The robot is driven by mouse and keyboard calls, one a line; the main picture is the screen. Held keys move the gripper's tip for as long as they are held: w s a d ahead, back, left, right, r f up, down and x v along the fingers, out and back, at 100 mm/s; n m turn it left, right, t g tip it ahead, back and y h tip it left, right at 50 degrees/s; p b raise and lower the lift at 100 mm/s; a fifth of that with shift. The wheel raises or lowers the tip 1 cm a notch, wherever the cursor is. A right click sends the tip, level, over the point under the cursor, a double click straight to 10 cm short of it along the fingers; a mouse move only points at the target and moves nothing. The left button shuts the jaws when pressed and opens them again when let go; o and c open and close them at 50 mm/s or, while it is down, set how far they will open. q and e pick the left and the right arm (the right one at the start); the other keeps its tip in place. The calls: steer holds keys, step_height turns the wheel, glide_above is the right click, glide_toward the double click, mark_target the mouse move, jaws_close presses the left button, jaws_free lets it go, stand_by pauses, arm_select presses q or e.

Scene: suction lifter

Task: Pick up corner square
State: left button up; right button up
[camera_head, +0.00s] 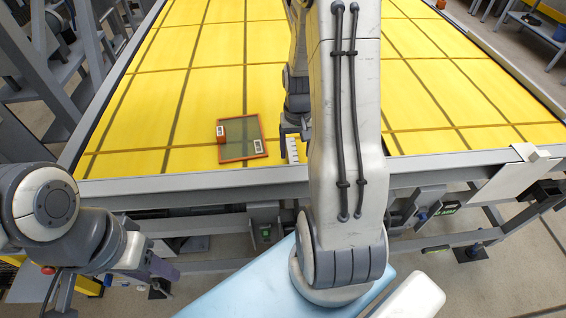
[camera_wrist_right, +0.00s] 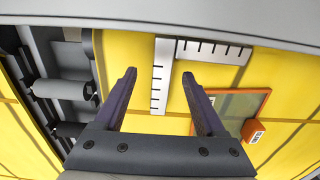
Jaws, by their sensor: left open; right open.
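The corner square is a white L-shaped piece with black marks. In the right wrist view, one leg of the corner square (camera_wrist_right: 159,88) runs between the fingers and the other goes right along the table's edge. In the head view, part of the corner square (camera_head: 292,150) shows beside my right arm, which hides the rest. My right gripper (camera_wrist_right: 159,74) is open, its fingers on either side of that leg; I cannot tell how high above it they are. My left gripper (camera_head: 165,270) is open and empty, off the table's front edge at the lower left.
A grey rail (camera_head: 200,183) edges the table. Most of the yellow surface is clear.

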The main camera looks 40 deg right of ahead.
mark_target(294, 161)
steer(key=f+p, duration=0.1)
steer(key=f, duration=0.2)
steer(key=shift+w+a+f, duration=0.1)
steer(key=shift+a+f, duration=0.1)
steer(key=shift+f, duration=0.4)
jaws_close()
steer(key=shift+w+r, duration=0.1)
step_height(294, 161, up, 18)
steer(key=b, duration=0.2)
steer(key=shift+b, duration=0.3)
